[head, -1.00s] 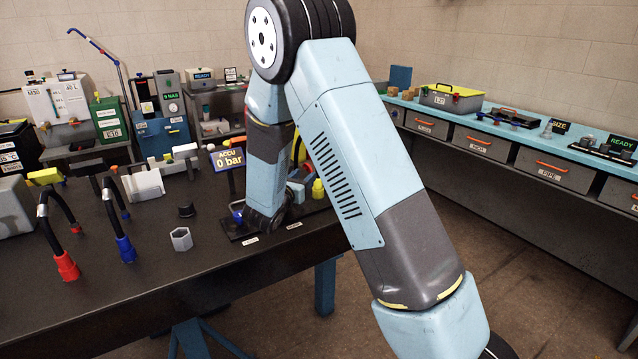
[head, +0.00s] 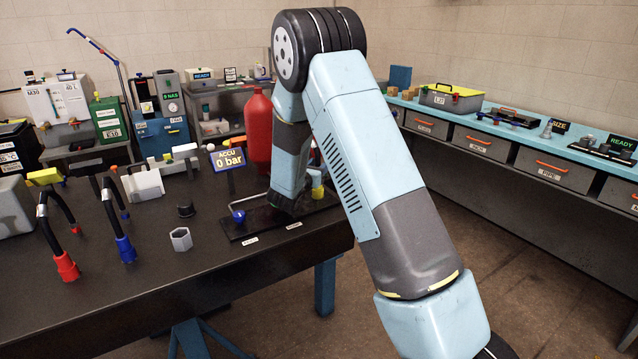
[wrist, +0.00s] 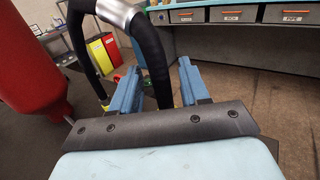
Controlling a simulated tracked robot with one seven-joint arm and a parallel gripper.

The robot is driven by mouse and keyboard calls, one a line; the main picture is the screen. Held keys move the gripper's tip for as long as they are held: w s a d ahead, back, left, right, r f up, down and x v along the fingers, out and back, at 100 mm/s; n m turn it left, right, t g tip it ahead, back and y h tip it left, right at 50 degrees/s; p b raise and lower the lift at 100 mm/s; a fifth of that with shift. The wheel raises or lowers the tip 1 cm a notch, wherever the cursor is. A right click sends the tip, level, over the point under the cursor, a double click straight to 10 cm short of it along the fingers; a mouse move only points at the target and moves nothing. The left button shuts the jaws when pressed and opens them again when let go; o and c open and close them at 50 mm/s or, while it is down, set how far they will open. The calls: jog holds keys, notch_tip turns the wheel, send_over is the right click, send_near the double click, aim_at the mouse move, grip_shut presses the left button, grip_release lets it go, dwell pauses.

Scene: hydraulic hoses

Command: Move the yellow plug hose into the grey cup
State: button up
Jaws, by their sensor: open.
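The grey cup (head: 180,239) is a small hexagonal open cup standing on the dark bench, left of my arm in the head view. The yellow plug (head: 318,191) of a hose shows just right of my forearm, which hides most of that hose. In the wrist view a black hose (wrist: 153,55) with a silver band arches up close ahead. Its right leg runs down between the two blue fingers of my gripper (wrist: 160,85), which is open. A bit of yellow shows low by the right finger. I cannot tell whether the fingers touch the hose.
A red accumulator (head: 258,135) stands behind a black stand plate (head: 240,229) beside my arm. A black cup (head: 186,210) stands behind the grey cup. Hoses with a red plug (head: 66,267) and a blue plug (head: 125,249) stand to the left. The bench front is clear.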

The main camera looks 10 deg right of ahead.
grip_shut()
dwell(0.4)
